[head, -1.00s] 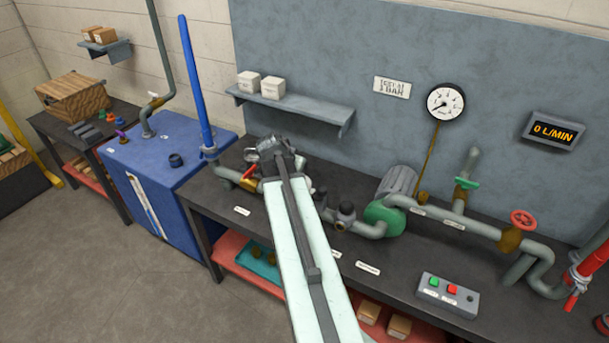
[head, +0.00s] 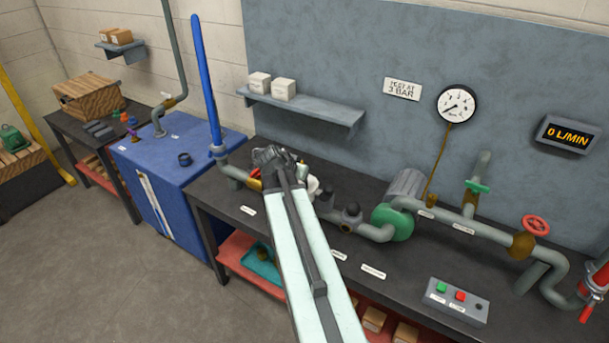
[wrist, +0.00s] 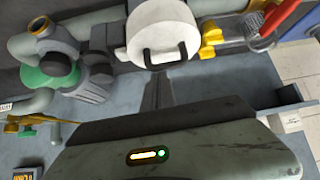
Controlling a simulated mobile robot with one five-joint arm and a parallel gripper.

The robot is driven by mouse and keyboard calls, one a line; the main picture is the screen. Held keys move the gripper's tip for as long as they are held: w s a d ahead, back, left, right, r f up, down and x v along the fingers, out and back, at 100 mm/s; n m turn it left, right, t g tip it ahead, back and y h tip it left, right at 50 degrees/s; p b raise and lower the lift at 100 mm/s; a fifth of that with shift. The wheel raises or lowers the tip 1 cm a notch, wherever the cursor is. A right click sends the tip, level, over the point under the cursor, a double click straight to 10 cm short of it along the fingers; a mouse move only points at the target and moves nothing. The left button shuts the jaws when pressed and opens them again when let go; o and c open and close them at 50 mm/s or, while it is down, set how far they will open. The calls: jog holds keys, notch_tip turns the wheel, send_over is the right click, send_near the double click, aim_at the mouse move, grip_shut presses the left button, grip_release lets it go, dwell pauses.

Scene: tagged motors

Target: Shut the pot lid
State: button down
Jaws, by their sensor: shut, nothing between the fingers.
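The pot lid (wrist: 150,22) is a pale round disc with a dark, U-shaped handle, at the top of the wrist view. Its face and handle are turned toward the wrist camera; I cannot tell how far it is tilted. In the head view my arm hides most of the pot area, and a small white part (head: 313,187) shows just right of the arm. My gripper (wrist: 157,76) is shut and empty, its fingers pointing toward the handle. In the picture the tips lie just below the handle; contact is unclear. In the head view my gripper (head: 276,157) is above the bench pipework.
A yellow valve part (wrist: 210,35) and red handle (wrist: 268,42) sit right of the lid in the wrist view. The green pump (head: 393,222), pipes, and button box (head: 458,299) occupy the bench. A shelf (head: 310,108) with white boxes hangs behind. A blue tank (head: 170,160) stands left.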

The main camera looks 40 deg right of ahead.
jog(key=shift+s+a+f+g+y, duration=0.15)
jog(key=shift+s+a+f+y, duration=0.1)
jog(key=shift+a+f, duration=0.3)
jog(key=shift+s+a+f+g+y, duration=0.15)
jog(key=shift+s+a+f+y, duration=0.1)
jog(key=shift+a+f, duration=0.2)
jog(key=a+r+h+p, duration=0.1)
jog(key=a+r+p, duration=0.3)
jog(key=r+p, duration=0.25)
jog(key=w+a+f+n+t+y+b, duration=0.1)
jog(key=w+a+f+n+b, duration=0.15)
jog(key=a, duration=0.65)
jog(key=w+a+f+n+t+y+b, duration=0.1)
jog(key=w+a+f+y+b, duration=0.2)
jog(key=a, duration=0.6)
jog(key=s+a+f+n+g+y, duration=0.2)
jog(key=a+n, duration=0.3)
jog(key=a, duration=0.4)
jog(key=s+a+f+n+g+y, duration=0.2)
jog(key=s+a+f+n, duration=0.1)
jog(key=a, duration=0.6)
jog(key=s+n, duration=0.1)
jog(key=n, duration=0.1)
jog(key=shift+s+a+f+n, duration=0.15)
jog(key=shift+s+f+n, duration=0.1)
jog(key=shift+s+n, duration=0.1)
